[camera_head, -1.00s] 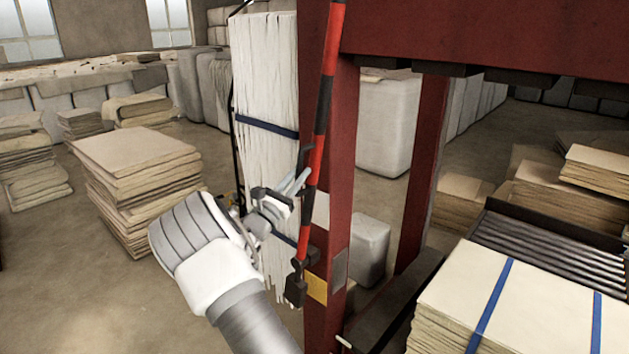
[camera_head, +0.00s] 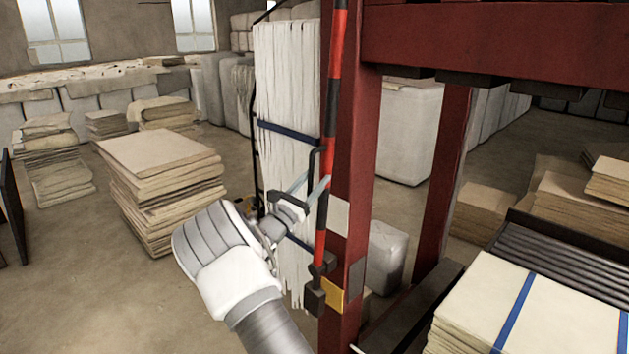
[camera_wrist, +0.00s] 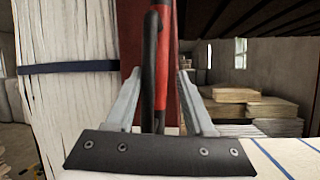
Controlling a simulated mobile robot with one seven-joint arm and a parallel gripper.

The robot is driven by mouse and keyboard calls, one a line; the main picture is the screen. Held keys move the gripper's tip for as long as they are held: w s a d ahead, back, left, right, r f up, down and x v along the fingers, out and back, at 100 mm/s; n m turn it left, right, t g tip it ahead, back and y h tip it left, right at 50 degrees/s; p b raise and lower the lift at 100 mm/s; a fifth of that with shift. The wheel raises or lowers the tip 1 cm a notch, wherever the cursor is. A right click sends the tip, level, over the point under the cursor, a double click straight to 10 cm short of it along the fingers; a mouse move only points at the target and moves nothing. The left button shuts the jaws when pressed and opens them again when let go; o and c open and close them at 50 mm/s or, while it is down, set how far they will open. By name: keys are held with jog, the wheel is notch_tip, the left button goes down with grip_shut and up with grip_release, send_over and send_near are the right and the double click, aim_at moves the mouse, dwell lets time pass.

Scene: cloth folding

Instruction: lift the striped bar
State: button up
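The red-and-black striped bar (camera_head: 334,70) stands nearly upright, leaning slightly, beside the dark red post (camera_head: 357,170) of the frame. A bent black handle (camera_head: 313,165) sticks out from its left side. My gripper (camera_head: 310,189) is at the bar's lower half, near this handle. In the wrist view, my gripper (camera_wrist: 158,95) has its two grey fingers spread, with the black handle (camera_wrist: 149,60) and the striped bar (camera_wrist: 162,60) showing between them. The fingers look apart from both. Whether the bar is fully between the fingers in depth is not clear.
A dark block and yellow plate (camera_head: 331,294) are at the bar's foot. A white strip bale with a blue strap (camera_head: 285,131) stands close to the left. Sheet stacks (camera_head: 165,185) stand on the floor. A roller bed (camera_head: 560,262) and strapped stack (camera_head: 500,305) are at right.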

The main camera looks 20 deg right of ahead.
jog(key=b+v, duration=0.3)
jog(key=v, duration=1.4)
jog(key=shift+a, duration=0.2)
jog(key=shift+s, duration=0.2)
